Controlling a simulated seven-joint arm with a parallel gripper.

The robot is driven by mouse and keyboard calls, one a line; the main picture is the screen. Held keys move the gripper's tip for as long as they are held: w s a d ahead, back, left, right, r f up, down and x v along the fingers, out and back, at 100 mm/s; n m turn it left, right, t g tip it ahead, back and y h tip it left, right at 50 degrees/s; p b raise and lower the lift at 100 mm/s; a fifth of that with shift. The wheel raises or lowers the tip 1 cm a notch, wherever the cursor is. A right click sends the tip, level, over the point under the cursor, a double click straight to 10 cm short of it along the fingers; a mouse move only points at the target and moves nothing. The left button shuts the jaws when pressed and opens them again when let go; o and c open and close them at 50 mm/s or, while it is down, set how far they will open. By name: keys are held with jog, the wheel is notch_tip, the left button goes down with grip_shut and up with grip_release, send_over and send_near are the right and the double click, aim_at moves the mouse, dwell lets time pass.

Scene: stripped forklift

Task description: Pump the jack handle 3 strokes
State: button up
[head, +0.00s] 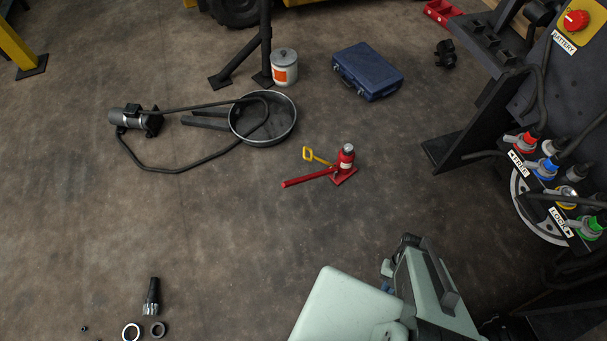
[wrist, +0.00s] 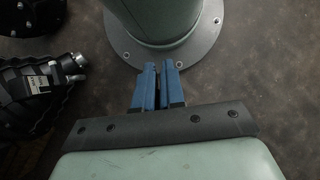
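The red bottle jack (head: 345,158) stands upright on its red base plate on the floor, right of the middle in the head view. Its red jack handle (head: 308,178) slopes low out to the left, its free end near the floor. A yellow loop handle (head: 309,154) shows beside the jack. My gripper (wrist: 159,65) shows in the wrist view as two blue fingers close together, with nothing seen between them. It is well apart from the jack, which is not in the wrist view. In the head view my arm mostly hides the gripper, at the bottom.
A black panel with coloured connectors (head: 548,165) stands at right. Floor around the jack is clear.

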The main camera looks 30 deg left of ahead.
aim_at(292, 181)
jog(key=w+a+n+t, duration=0.1)
jog(key=w+a, duration=0.3)
jog(key=w+a+n, duration=0.1)
jog(key=w+a, duration=0.3)
jog(key=a, duration=0.1)
jog(key=w+a+n+t+h, duration=0.1)
jog(key=w+a+n, duration=0.1)
jog(key=w+a, duration=0.2)
jog(key=shift+w+a+r+t, duration=0.15)
jog(key=shift+a+r+t, duration=0.15)
jog(key=shift+a, duration=0.05)
grip_shut()
jog(key=w+a+n+t+y, duration=0.1)
jog(key=w+a+n+y, duration=0.1)
jog(key=w+a, duration=0.4)
jog(key=w+a+n+t+y, duration=0.1)
jog(key=w+a+n, duration=0.3)
jog(key=a, duration=1)
jog(key=w+a+n+t+y, duration=0.1)
jog(key=w+a+n+y, duration=0.1)
jog(key=w+a, duration=0.8)
jog(key=shift+a+r+n+y, duration=0.15)
jog(key=shift+a+n+y, duration=0.2)
jog(key=shift+a, duration=0.2)
